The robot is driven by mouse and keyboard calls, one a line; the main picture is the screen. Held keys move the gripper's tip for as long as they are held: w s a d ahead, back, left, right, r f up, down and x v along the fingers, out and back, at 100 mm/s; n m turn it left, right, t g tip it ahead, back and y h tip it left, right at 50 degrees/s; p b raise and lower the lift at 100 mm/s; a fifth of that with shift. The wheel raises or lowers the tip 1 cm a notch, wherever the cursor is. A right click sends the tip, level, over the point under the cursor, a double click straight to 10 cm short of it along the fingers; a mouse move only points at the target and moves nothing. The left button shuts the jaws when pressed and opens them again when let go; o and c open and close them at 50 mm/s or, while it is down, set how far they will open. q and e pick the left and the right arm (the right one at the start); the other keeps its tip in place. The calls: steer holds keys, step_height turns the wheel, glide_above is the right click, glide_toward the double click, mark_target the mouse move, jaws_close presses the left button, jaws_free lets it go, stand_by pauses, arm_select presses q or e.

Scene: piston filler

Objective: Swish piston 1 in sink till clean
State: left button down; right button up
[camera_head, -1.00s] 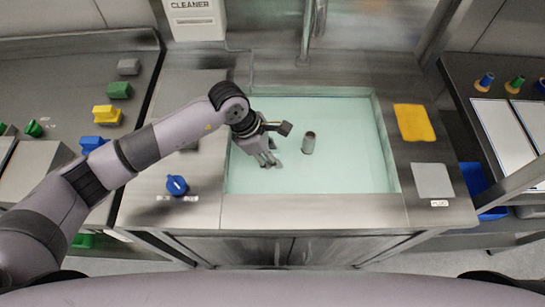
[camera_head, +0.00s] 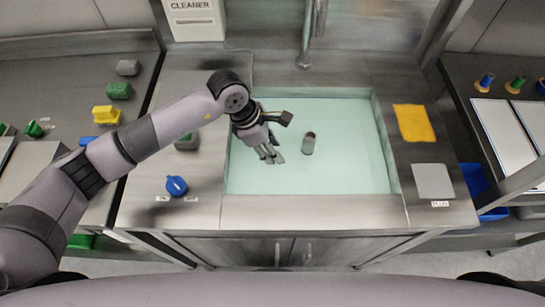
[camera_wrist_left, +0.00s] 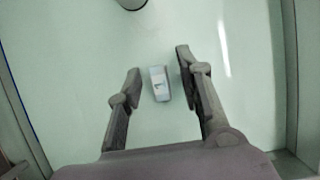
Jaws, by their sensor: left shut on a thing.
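The sink (camera_head: 340,180) is filled with pale green liquid and lies in the middle of the head view. My left gripper (camera_head: 270,156) is low over its left half, pointing down. In the left wrist view my left gripper (camera_wrist_left: 158,68) is shut on a small grey-and-white piece (camera_wrist_left: 158,83), which I take to be piston 1. It shows between the two fingers; the contact is hard to see. In the head view the fingers hide the piece. My right gripper is not in view.
A yellow cloth (camera_head: 414,122) and a grey pad (camera_head: 433,181) lie on the right ledge. A blue knob-like part (camera_head: 176,186) is on the left ledge. The faucet (camera_head: 304,55) hangs behind.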

arm_select(q)
steer(key=shift+r+p, duration=2.15)
steer(key=shift+r, duration=2.4)
steer(key=shift+r+p, duration=0.4)
steer(key=shift+r, duration=0.6)
steer(key=shift+r, duration=0.1)
step_height(320, 180, up, 4)
steer(key=shift+f+p, duration=0.1)
steer(key=shift+p, duration=0.55)
steer(key=shift+s+f, duration=0.1)
